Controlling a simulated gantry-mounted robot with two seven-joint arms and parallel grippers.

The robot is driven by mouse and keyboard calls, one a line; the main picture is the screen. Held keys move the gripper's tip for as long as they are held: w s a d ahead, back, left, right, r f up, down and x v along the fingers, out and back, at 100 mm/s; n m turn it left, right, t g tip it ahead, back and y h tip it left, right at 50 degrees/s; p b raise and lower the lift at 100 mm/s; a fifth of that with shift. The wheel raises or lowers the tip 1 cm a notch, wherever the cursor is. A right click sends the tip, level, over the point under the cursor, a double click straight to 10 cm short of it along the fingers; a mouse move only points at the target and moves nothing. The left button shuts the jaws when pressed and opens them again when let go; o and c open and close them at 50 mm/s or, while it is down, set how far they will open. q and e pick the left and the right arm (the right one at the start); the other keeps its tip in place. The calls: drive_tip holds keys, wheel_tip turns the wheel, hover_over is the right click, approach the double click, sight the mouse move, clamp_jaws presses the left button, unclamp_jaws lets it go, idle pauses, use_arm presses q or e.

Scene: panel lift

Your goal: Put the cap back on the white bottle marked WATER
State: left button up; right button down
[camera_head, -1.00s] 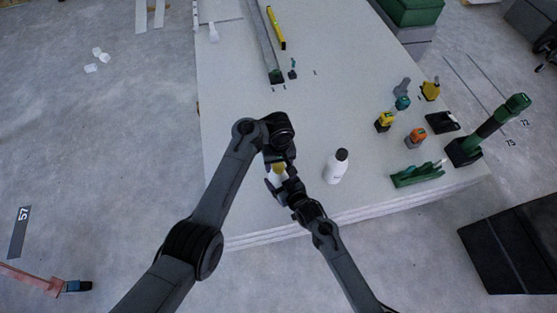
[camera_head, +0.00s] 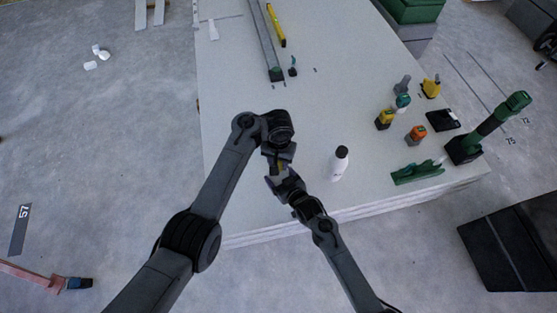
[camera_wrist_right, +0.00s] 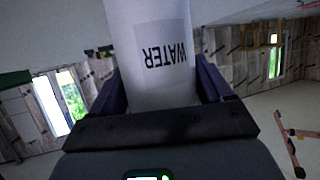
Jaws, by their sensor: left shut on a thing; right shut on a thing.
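The white bottle marked WATER (camera_wrist_right: 155,50) fills the middle of the right wrist view, its label upside down in the picture. My right gripper (camera_wrist_right: 160,85) is shut around its sides. In the head view, the right gripper (camera_head: 278,180) is just below my left gripper (camera_head: 280,158), over the panel, and the bottle is almost wholly hidden between them. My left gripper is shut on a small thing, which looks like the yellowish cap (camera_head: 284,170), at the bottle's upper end. Whether the cap sits on the bottle's neck cannot be told.
A second white bottle with a black top (camera_head: 339,164) stands on the grey panel (camera_head: 240,80), right of my grippers. Several tools, among them a green rack (camera_head: 416,174) and an orange-topped tool (camera_head: 416,134), stand at the right. The panel's left middle is clear.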

use_arm(q)
drive_tip(key=m, duration=0.5)
drive_tip(key=shift+w+m, duration=0.1)
drive_tip(key=shift+m, duration=0.3)
drive_tip(key=m, duration=0.8)
drive_tip(key=shift+a, duration=0.1)
drive_tip(key=m, duration=1.2)
drive_tip(key=shift+m, duration=0.3)
drive_tip(key=m, duration=0.2)
drive_tip(key=shift+f+m, duration=0.1)
drive_tip(key=shift+m, duration=0.2)
drive_tip(key=o, duration=1.2)
drive_tip(key=shift+o, duration=0.2)
